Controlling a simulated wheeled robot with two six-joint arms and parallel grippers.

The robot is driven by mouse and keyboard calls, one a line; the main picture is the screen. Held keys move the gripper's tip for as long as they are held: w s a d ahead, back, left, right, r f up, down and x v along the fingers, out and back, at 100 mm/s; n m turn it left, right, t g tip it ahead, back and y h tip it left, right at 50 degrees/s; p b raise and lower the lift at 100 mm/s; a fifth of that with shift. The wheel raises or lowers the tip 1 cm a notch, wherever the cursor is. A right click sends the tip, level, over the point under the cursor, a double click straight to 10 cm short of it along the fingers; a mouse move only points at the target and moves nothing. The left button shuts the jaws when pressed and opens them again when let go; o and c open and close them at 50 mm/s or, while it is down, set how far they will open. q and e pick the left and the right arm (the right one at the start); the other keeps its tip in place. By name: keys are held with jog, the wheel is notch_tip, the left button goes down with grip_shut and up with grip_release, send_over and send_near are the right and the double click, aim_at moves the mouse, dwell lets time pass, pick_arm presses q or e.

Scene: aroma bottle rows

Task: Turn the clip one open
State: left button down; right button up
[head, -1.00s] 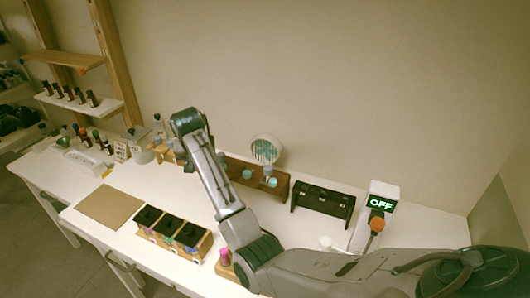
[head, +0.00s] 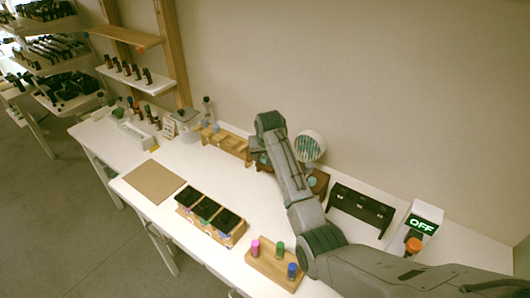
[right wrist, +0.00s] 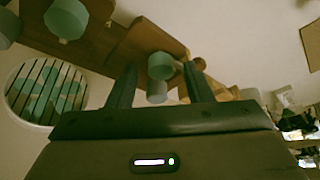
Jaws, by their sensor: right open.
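My right gripper (head: 262,148) is over the back of the table, by a dark brown wooden rack (head: 320,183) that my arm partly hides. In the right wrist view my right gripper (right wrist: 160,68) is open, with its two fingers apart. A teal-capped piece (right wrist: 161,66) and a paler grey piece (right wrist: 157,91) show between the fingers, on or near the wooden rack (right wrist: 110,45). I cannot tell whether the fingers touch them. Another teal piece (right wrist: 66,18) is at the upper left. I cannot tell which piece is the clip one. My left gripper is not in view.
A round slatted device (head: 310,146) stands behind the rack. A black rack (head: 360,208) and an OFF sign (head: 423,225) are at right. A three-compartment box (head: 237,236), a wooden block with coloured caps (head: 262,268) and a brown mat (head: 153,182) lie in front.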

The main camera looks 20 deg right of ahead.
jog(key=shift+f, duration=0.15)
jog(key=shift+c, duration=0.3)
jog(key=c, duration=0.9)
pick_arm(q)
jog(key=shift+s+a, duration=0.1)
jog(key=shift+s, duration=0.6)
